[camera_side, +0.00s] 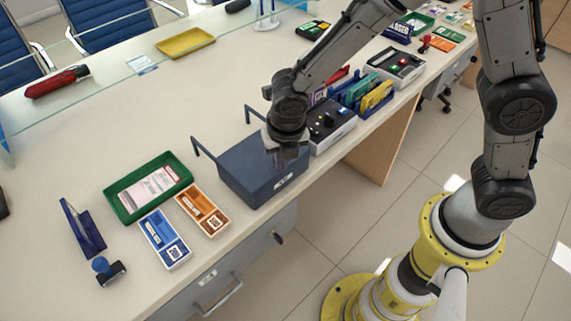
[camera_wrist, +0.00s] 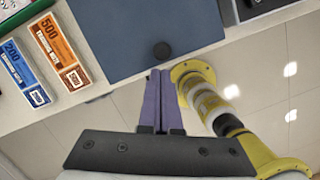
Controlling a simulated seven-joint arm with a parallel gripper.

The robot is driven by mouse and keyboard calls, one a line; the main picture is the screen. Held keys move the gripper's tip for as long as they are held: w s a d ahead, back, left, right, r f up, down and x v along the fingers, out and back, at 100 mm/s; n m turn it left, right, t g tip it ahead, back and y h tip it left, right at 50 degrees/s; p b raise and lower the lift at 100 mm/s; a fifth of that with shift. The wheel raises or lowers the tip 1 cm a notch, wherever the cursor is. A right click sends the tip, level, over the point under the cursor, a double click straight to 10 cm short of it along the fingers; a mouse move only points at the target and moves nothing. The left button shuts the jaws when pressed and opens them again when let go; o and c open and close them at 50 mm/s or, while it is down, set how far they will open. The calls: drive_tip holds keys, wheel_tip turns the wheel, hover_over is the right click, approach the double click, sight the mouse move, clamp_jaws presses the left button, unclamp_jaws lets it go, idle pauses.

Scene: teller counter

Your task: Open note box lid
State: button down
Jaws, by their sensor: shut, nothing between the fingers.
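The note box (camera_side: 245,166) is a dark blue-grey box with a flat lid, standing near the counter's front edge. Its lid looks shut, and two thin dark brackets rise behind it.
Left of the box are an orange tray (camera_side: 195,222), a blue tray (camera_side: 155,256) and a green tray (camera_side: 114,199). Right of it stands a dark-topped device (camera_side: 330,138) with knobs, close by. The counter (camera_side: 150,110) behind the box is mostly clear.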

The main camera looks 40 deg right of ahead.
drive_tip(key=shift+w+d, duration=0.1)
drive_tip(key=shift+w, duration=0.1)
hover_over(249, 147)
drive_tip(key=s, duration=0.1)
drive_tip(key=shift+a, duration=0.2)
idle(0.3)
